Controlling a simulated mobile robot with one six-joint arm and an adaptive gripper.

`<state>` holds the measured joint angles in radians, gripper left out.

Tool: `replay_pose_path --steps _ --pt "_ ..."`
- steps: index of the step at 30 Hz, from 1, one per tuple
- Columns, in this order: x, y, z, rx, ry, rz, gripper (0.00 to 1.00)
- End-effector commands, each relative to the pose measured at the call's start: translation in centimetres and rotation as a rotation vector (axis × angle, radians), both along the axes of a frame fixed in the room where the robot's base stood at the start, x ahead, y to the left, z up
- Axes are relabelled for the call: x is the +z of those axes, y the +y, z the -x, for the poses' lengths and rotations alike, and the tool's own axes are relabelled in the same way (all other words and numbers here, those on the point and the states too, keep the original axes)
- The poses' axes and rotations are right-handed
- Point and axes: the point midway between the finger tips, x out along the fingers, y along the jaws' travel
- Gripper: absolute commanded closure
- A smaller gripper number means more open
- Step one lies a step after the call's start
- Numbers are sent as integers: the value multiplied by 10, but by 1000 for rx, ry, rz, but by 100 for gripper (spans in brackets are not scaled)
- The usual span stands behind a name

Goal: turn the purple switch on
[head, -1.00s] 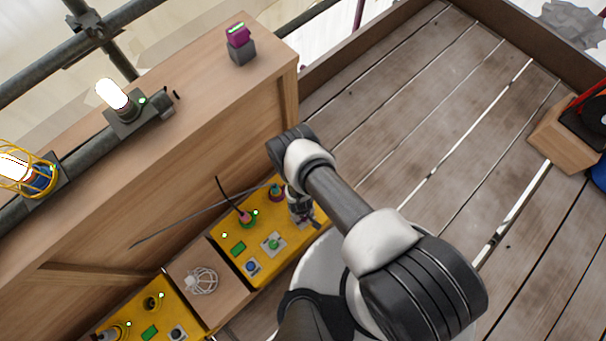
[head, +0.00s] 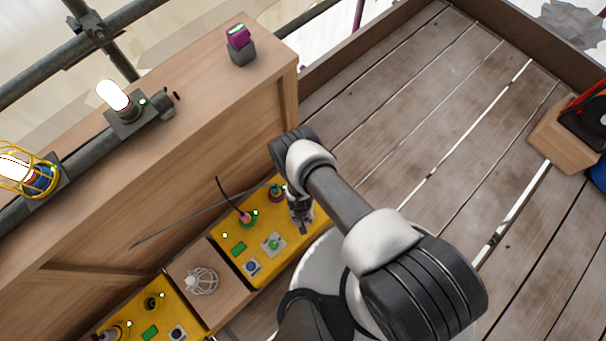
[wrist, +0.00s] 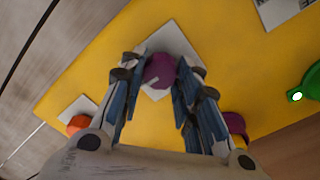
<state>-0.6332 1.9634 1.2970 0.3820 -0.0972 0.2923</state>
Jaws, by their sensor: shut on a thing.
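The purple switch is a round purple knob (wrist: 160,70) on a pale square plate (wrist: 166,40), set in a yellow panel (wrist: 85,70). In the wrist view my gripper (wrist: 161,72) has its two fingers on either side of the knob, shut on it. A small pale mark shows on the knob. In the head view my gripper (head: 302,222) is low over the right end of the yellow panel (head: 222,213), and it hides the knob there.
The wrist view shows an orange knob (wrist: 77,124) at left. A purple lamp (head: 238,36) stands on the wooden cabinet (head: 200,75) above.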

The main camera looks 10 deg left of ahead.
Motion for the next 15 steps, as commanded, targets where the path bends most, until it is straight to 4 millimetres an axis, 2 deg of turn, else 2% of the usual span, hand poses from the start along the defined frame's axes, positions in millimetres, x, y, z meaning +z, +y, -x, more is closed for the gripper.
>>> replay_pose_path --steps 14,15 --pt "-1 0 1 -10 1 0 94" --pt "-1 0 1 -10 1 0 68"
